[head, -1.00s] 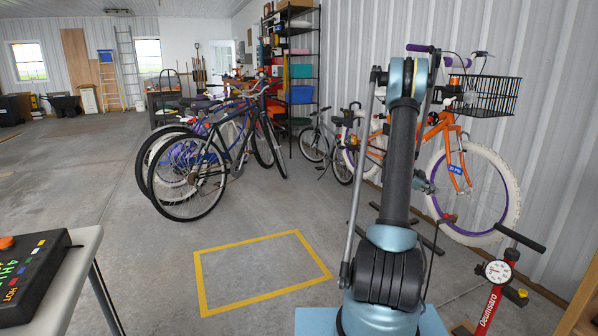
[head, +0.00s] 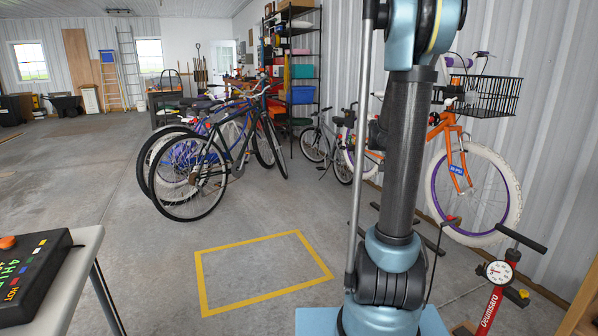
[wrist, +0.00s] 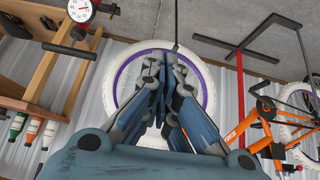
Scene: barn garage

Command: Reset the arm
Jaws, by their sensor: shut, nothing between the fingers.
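My arm stands upright on the right side of the head view, and its gripper end is out of that frame. In the wrist view my gripper (wrist: 160,62) is shut, with its fingertips together and nothing between them. Behind the fingers in that view is a white-tyred wheel with a purple rim (wrist: 122,85), apart from the gripper as far as I can tell.
An orange bike with a basket (head: 455,150) stands by the metal wall at right, near a red floor pump (head: 490,310). Several bikes (head: 200,165) stand left of centre. A table (head: 75,275) is at front left. The yellow-taped floor square (head: 265,270) is empty.

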